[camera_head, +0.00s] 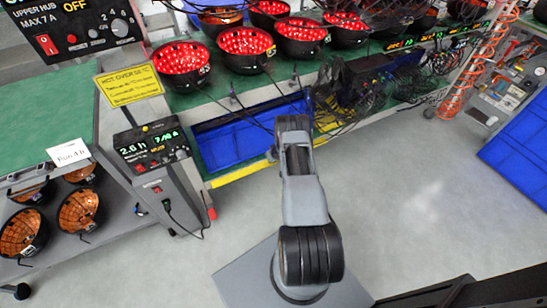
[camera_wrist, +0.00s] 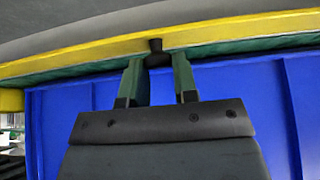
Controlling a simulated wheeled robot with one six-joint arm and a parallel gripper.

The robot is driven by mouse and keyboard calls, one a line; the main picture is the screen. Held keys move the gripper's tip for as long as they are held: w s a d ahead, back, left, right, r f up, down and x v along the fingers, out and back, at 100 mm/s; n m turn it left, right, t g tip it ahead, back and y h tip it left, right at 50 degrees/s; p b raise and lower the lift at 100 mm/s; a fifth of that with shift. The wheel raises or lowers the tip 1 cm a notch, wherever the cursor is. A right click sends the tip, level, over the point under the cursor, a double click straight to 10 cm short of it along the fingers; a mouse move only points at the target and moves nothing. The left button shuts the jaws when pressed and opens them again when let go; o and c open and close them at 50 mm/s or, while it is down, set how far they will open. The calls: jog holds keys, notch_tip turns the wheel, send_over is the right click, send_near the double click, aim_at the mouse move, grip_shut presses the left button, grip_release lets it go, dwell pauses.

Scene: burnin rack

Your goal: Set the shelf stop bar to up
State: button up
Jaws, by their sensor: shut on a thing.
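The yellow stop bar (camera_wrist: 80,53) runs across the top of the wrist view, with a small black knob (camera_wrist: 155,46) on it. My gripper (camera_wrist: 157,62) has its two fingers on either side of this knob and is shut on it. In the head view the yellow bar (camera_head: 242,172) lies low along the front of the lower shelf, below the blue bin. There my own arm covers part of the bar and hides the knob and fingertips. I cannot tell the bar's position from its mounts.
A blue bin (camera_head: 218,143) sits behind the bar. A grey power unit (camera_head: 167,185) with a dangling cable stands left of the bar. Red-lit bowls (camera_head: 246,45) fill the shelf above, with black cables hanging down. The grey floor (camera_head: 420,200) at right is clear.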

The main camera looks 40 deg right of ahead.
jog(key=shift+s+a+f, duration=0.1)
jog(key=shift+a, duration=0.05)
jog(key=o, duration=0.9)
jog(key=shift+c, duration=0.2)
jog(key=d+p+v, duration=0.1)
jog(key=p+v, duration=0.1)
jog(key=v, duration=1.2)
jog(key=shift+a, duration=0.4)
